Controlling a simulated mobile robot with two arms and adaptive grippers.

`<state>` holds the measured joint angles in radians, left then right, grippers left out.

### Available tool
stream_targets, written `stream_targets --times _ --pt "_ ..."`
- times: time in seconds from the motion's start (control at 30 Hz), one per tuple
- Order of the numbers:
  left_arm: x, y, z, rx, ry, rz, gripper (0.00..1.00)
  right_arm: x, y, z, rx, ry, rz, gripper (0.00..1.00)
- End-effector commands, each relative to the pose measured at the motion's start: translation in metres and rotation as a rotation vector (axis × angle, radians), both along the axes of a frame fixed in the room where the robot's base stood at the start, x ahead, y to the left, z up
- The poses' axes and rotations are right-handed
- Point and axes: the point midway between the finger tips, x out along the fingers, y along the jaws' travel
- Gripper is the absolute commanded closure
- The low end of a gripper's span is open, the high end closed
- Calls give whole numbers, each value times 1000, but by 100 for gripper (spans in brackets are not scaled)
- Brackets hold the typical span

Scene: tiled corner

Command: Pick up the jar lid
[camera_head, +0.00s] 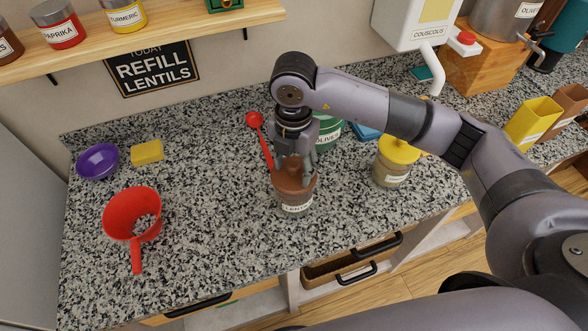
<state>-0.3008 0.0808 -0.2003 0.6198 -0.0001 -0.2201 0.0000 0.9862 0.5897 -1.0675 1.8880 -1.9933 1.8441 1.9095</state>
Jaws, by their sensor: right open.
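A brown jar (296,200) with a white label stands upright on the speckled counter. Its brown lid (293,174) is on top, with a raised part in the middle. My right gripper (291,165) points down at this lid, its fingers open around the raised part. I cannot tell whether they touch it. A second jar (390,174) with a yellow lid (399,149) stands to the right, apart from the gripper. My left gripper is not in view.
A red spoon (261,140) is close left of the gripper, and a green container (328,133) is behind it. A red funnel (132,213), purple bowl (97,161) and yellow sponge (147,152) lie left. The counter (210,220) is clear between funnel and brown jar.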

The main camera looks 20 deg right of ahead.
Motion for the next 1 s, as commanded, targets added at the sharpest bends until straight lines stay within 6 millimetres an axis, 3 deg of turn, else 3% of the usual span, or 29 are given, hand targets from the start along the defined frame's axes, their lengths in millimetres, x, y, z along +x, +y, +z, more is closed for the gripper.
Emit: stream_targets --times 0.13,0.83,1.0 --pt "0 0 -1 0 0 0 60 0 0 0 0 0 0 52" --pt "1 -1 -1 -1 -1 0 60 0 0 0 0 0 0 99" --pt "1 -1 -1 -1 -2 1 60 0 0 0 0 0 0 100"
